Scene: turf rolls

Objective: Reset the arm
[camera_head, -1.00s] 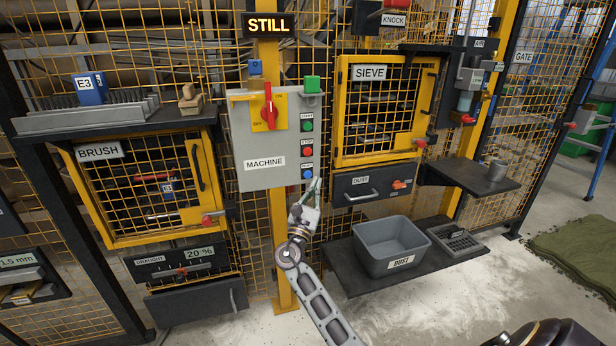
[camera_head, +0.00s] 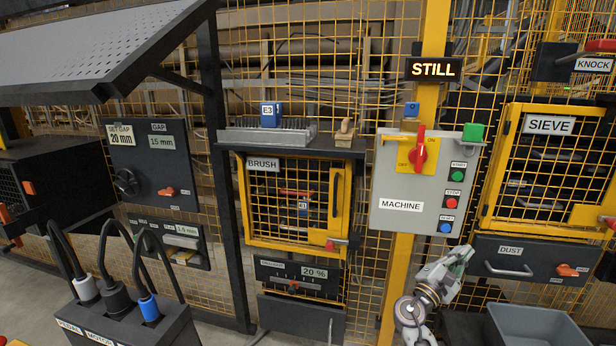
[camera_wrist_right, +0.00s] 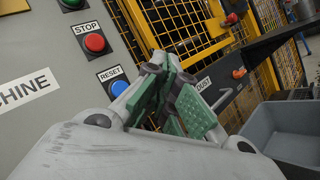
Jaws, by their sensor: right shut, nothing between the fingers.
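My right gripper (camera_head: 461,254) is in front of the fence, just below the grey machine box (camera_head: 388,228) in the head view. It is shut and empty. In the wrist view its green-padded fingers (camera_wrist_right: 168,72) come together at the tips. The blue reset button (camera_head: 445,228) is just above and left of the fingertips in the head view, and in the wrist view it (camera_wrist_right: 118,87) is left of them. The fingers appear apart from it. The red stop button (camera_head: 451,202) and green start button (camera_head: 457,176) are above it. My left gripper is out of view.
The dust drawer (camera_head: 500,275) is right of my gripper, with a grey bin (camera_head: 535,325) below it. The sieve door (camera_head: 500,180) and brush door (camera_head: 250,215) flank the machine box. A plug box (camera_head: 150,335) with cables stands at the lower left. A sign reads STILL (camera_head: 434,69).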

